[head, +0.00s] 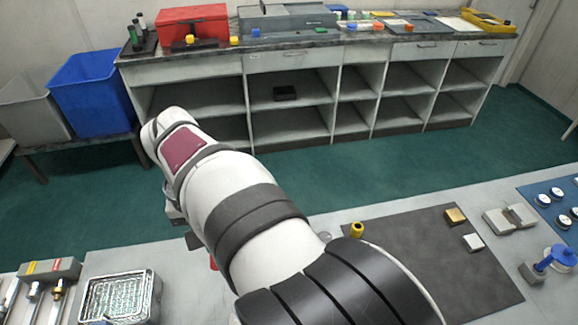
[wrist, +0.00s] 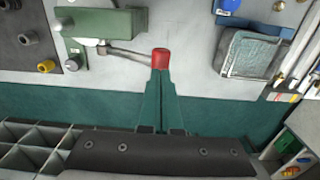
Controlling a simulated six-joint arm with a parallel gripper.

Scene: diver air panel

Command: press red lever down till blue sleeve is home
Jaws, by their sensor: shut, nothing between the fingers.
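The red lever's capped end (wrist: 160,58) shows in the wrist view on a thin grey rod running left to a green block (wrist: 100,22). My gripper (wrist: 160,75) is shut and empty, its teal fingers together, tips right at the red cap. I cannot tell whether they touch it. A blue part (wrist: 228,6) is cut off by the top edge; I cannot tell if it is the blue sleeve or how it is seated. In the head view my arm covers the block and gripper; a small red bit (head: 213,263) shows beside the arm.
A glass-like tray (head: 120,298) stands to the left of my arm; it also shows in the wrist view (wrist: 255,55). A dark mat (head: 430,265) with a yellow ring (head: 356,229) lies to the right. A blue-handled valve (head: 560,257) stands far right.

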